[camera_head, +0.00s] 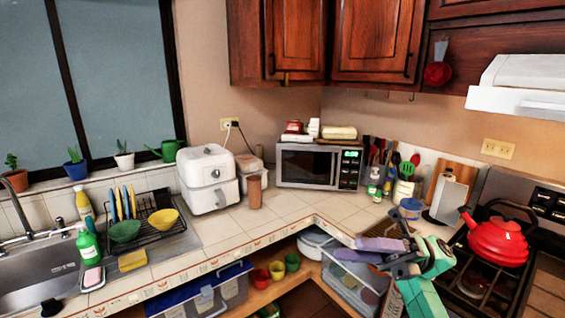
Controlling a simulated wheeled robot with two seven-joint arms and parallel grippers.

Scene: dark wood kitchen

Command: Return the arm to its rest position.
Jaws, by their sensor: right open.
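My right arm comes in from the lower right, with a green and teal link. My right gripper (348,250) is open, with two pale purple fingers apart and nothing seen between them. It is in front of the counter's front edge near the inner corner, above the open lower shelf and left of the stove. My left gripper is not in view.
A red kettle (496,240) stands on the stove close to my right arm. A microwave (308,167) sits in the corner. The tiled counter (290,206) before it is clear.

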